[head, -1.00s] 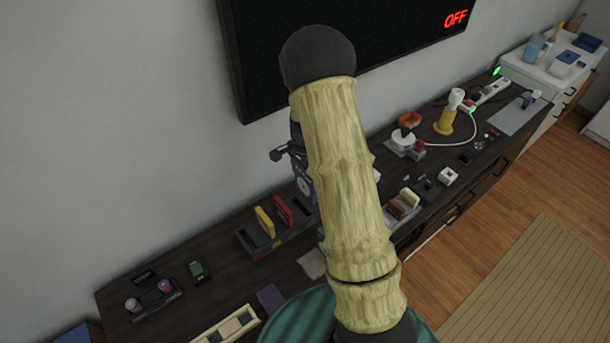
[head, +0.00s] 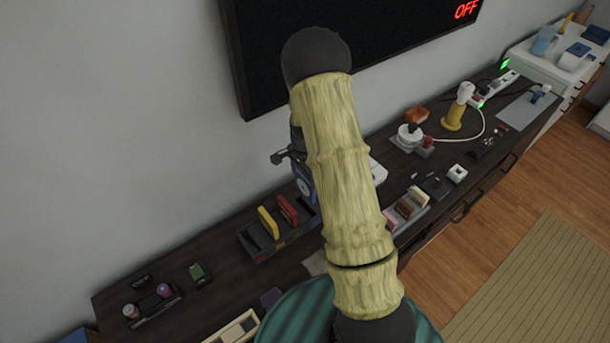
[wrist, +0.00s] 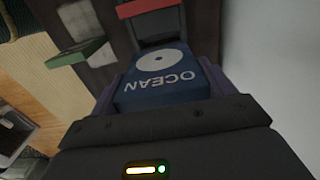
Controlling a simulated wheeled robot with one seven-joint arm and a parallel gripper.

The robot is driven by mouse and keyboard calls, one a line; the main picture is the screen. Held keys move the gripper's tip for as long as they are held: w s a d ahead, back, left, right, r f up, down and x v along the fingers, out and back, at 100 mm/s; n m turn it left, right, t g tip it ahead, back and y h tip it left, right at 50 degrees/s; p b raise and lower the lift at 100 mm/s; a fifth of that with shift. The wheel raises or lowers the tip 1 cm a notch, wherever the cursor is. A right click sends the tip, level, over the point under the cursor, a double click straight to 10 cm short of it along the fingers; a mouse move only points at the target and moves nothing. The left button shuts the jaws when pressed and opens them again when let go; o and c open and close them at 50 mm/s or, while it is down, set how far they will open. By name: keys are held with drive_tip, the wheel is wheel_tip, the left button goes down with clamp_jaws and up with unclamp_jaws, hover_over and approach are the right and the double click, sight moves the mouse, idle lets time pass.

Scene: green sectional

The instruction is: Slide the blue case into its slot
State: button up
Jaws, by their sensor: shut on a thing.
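The blue case (wrist: 165,80) reads OCEAN and has a white disc mark. My gripper (wrist: 163,88) is shut on it, with a finger at each side. In the head view a small part of the blue case (head: 305,187) shows left of my arm, which hides the rest. The dark slotted rack (head: 258,253) stands on the cabinet below and left of it, with a yellow case (head: 268,222) and a red case (head: 287,209) upright in it. In the wrist view the red case (wrist: 143,8) lies beyond the blue case's far end. Whether the blue case touches the rack cannot be told.
The dark cabinet (head: 225,290) runs along the wall under the screen (head: 300,60). A small tray with cans (head: 155,305) stands at left.

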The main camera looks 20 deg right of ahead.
sight(305, 188)
drive_tip(key=shift+f+b, duration=1.95)
drive_tip(key=shift+f, duration=0.95)
drive_tip(key=shift+f+b, duration=1.65)
drive_tip(key=shift+f, duration=1.15)
drive_tip(key=o, duration=0.9)
drive_tip(key=shift+r, duration=0.1)
wheel_tip(305, 188, up, 17)
drive_tip(key=shift+r+b, duration=0.15)
drive_tip(key=shift+b, duration=0.5)
